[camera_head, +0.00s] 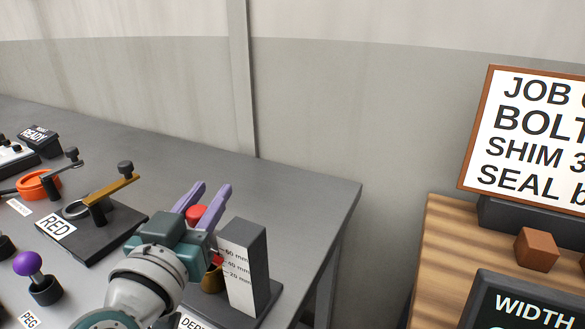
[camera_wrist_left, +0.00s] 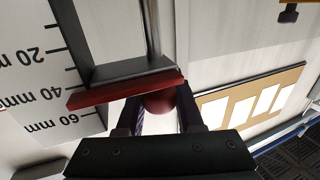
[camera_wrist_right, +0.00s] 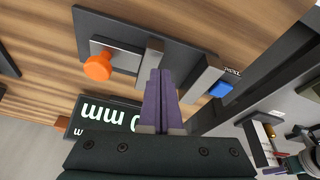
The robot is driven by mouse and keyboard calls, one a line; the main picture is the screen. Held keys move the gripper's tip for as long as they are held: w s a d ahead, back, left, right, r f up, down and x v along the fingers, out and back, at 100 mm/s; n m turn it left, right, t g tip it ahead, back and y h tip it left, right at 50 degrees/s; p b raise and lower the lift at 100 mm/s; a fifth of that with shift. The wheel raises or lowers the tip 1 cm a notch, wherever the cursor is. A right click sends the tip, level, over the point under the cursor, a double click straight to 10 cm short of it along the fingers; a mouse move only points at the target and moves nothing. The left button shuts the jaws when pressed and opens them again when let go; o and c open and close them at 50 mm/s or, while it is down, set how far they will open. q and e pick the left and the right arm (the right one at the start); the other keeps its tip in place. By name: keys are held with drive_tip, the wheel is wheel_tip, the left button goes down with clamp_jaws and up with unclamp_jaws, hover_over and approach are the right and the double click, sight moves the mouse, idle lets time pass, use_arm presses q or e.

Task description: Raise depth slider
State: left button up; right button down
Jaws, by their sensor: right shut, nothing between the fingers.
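The depth gauge (camera_head: 243,266) is a grey upright block with a pale scale marked 20, 40 and 60 mm. It also shows upside down in the left wrist view (camera_wrist_left: 48,80). Its red pointer bar (camera_wrist_left: 125,88) lies across the scale near the 40 mm mark. A round red knob (camera_head: 197,213) sits between the purple fingers of my left gripper (camera_head: 204,205); it also shows in the left wrist view (camera_wrist_left: 158,103). The fingers are close on both sides, but whether they press on the knob is unclear. My right gripper (camera_wrist_right: 160,85) is shut and empty.
A RED plate with a brass lever (camera_head: 100,195), an orange ring (camera_head: 38,184) and a purple-knobbed peg (camera_head: 28,263) stand left on the grey table. The right bench (camera_head: 440,240) carries a wooden cube (camera_head: 536,249). The right wrist view shows an orange knob (camera_wrist_right: 97,67) and blue block (camera_wrist_right: 220,89).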

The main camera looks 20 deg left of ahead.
use_arm(q)
clamp_jaws()
idle(1.0)
